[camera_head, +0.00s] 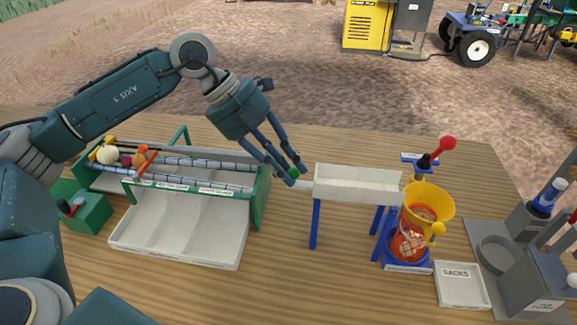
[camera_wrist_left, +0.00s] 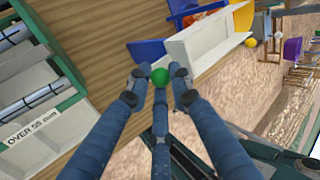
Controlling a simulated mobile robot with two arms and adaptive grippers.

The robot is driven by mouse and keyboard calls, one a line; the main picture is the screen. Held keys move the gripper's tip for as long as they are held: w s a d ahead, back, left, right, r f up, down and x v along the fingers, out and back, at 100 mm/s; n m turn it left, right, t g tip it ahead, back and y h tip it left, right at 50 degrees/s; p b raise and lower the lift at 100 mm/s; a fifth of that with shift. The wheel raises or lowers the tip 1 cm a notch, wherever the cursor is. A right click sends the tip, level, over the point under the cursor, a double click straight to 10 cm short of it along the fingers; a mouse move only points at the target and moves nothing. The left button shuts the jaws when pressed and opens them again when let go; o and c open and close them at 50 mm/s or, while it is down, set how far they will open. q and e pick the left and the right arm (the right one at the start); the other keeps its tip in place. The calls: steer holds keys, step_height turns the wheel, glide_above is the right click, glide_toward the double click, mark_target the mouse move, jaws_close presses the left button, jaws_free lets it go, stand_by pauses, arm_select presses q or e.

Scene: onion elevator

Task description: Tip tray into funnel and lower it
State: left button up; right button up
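The white tray (camera_head: 357,184) sits level on blue legs, its right end beside the yellow funnel (camera_head: 428,203). An orange-red mesh sack (camera_head: 408,245) hangs under the funnel in a blue stand. My left gripper (camera_head: 292,177) is at the tray's left end, its fingers around the green knob (camera_head: 294,173) of the tray's handle. In the left wrist view the green knob (camera_wrist_left: 160,76) lies between the fingertips, which look close against it. The tray (camera_wrist_left: 205,42) looks empty in the head view. My right gripper is not in view.
A green sorter (camera_head: 262,193) with rollers, a few onions and white bins stands on the left. A red-knobbed lever (camera_head: 447,143) rises behind the funnel. A "SACKS" tray (camera_head: 461,285) and a grey machine (camera_head: 530,281) are at right. The front middle table is clear.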

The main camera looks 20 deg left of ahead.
arm_select(q)
steer(key=o, duration=0.3)
steer(key=shift+a+f, duration=0.15)
steer(key=shift+o, duration=0.2)
steer(key=v, duration=1.2)
steer(key=shift+w, duration=0.1)
